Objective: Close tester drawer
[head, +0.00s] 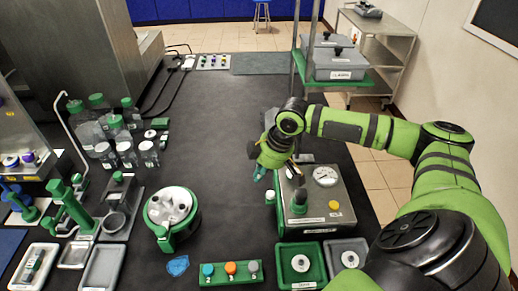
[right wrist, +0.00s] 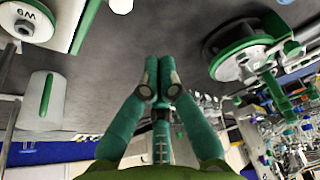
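A grey metal box with a round dial gauge (head: 318,200), which looks like the tester, stands on the right of the dark bench. My right gripper (head: 262,168) is above the box's back left corner and points down. In the right wrist view its teal fingers (right wrist: 159,76) meet at the tips with nothing between them. My left gripper is not in view.
A round green-rimmed device (head: 172,208) stands left of the box. A green block with coloured caps (head: 230,271) and a green tray (head: 301,264) lie in front. Bottles (head: 130,113) stand at left. A green shelf (head: 338,83) is behind my arm. The bench middle is clear.

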